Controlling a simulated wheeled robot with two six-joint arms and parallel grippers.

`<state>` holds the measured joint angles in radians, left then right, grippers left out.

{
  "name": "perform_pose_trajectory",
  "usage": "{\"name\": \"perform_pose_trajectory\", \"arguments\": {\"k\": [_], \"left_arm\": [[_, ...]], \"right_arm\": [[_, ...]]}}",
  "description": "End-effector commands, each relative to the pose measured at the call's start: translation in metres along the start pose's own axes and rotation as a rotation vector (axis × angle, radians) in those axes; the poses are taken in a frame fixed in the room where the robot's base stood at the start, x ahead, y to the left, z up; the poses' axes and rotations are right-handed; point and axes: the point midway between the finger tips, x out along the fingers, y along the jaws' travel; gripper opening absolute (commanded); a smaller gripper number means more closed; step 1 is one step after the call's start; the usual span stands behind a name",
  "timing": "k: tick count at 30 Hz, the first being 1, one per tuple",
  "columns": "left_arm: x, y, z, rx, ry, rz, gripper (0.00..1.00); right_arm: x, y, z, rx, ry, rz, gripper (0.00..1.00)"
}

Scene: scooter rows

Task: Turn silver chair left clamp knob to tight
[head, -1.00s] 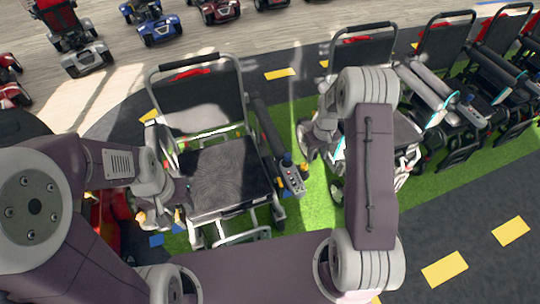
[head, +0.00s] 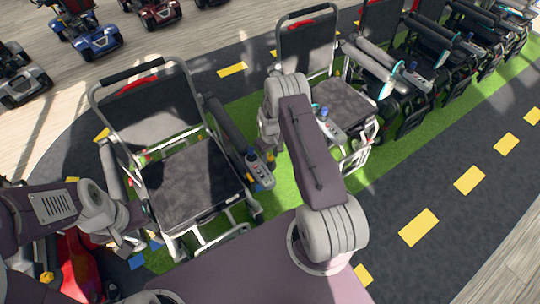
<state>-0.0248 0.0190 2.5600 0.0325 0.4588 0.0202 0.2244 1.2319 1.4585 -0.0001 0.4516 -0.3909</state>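The nearest chair has a silver frame (head: 91,97), a black seat (head: 192,182) and a black backrest (head: 155,110). Its right armrest in the picture carries a control box (head: 259,171) with a joystick. A small orange knob (head: 270,157) shows beside that box. I cannot tell whether it is tight. My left gripper (head: 134,240) is low beside the chair's left side in the picture; its fingers are too small and dark to read. My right arm stands to the right of the control box; its wrist shows, but its gripper (head: 266,146) is largely hidden.
A second silver-framed chair (head: 340,100) stands right of my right arm, with several more chairs behind it. Scooters, one blue (head: 97,40), stand at the back left. A red object (head: 78,268) lies low at left. The dark lane at right (head: 400,200) is clear.

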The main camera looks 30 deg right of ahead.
Motion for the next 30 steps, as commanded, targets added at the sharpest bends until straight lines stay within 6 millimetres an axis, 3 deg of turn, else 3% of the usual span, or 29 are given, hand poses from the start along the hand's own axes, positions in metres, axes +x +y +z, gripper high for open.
{"name": "perform_pose_trajectory", "arguments": {"k": [5, 9, 20, 30], "left_arm": [[0.0, 0.0, 0.0, 0.0, 0.0, 0.0, 0.36], [0.0, 0.0, 0.0, 0.0, 0.0, 0.0, 0.36], [0.002, 0.0, 0.0002, 0.0, 0.0, 0.0, 0.36], [0.0091, -0.0002, 0.001, 0.0, 0.0, 0.0, 0.36]], "right_arm": [[-0.0002, 0.0001, -0.0001, 0.0, 0.0, 0.0, 0.37], [-0.0004, 0.0001, -0.0001, 0.0, 0.0, 0.0, 0.0], [0.0, -0.0002, 0.0, 0.055, 0.0, 0.0, 0.0], [0.0001, -0.0011, -0.0008, 0.312, 0.002, 0.0, 0.0]]}}
